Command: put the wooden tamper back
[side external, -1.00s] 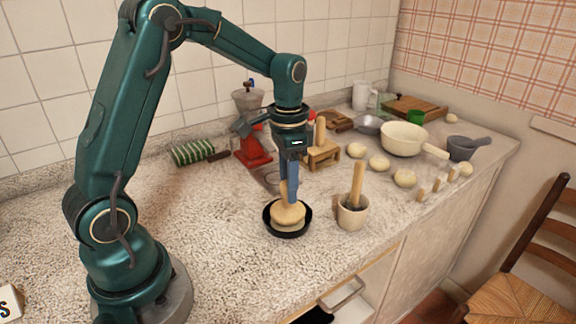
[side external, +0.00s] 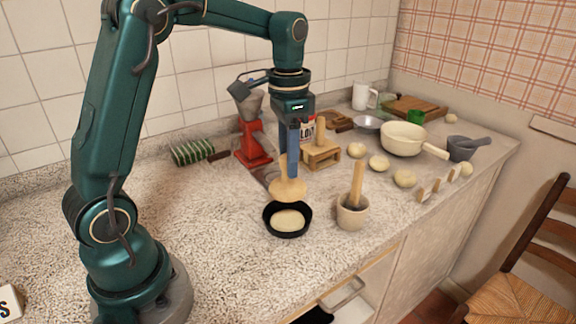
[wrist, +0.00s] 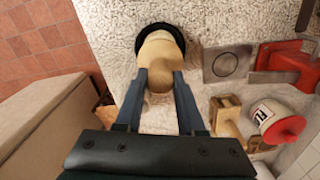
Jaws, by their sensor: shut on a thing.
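The pale wooden tamper (side external: 288,190) is held upright by its handle, its round wide base downward and clear of the black pan (side external: 267,218). My gripper (side external: 293,172) is shut on the handle. In the wrist view the tamper (wrist: 160,50) sits between the two blue fingers (wrist: 159,82), over the pan (wrist: 143,40). A flattened dough round (side external: 288,220) lies in the pan. A grey square plate with a ring mark (wrist: 226,64) lies bare beside the pan; in the side view it is partly hidden behind my gripper.
A red grinder (side external: 252,140) and a can with a red lid (wrist: 285,128) stand behind. A mortar with pestle (side external: 352,214) stands right of the pan. Dough balls (side external: 378,163) lie further right.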

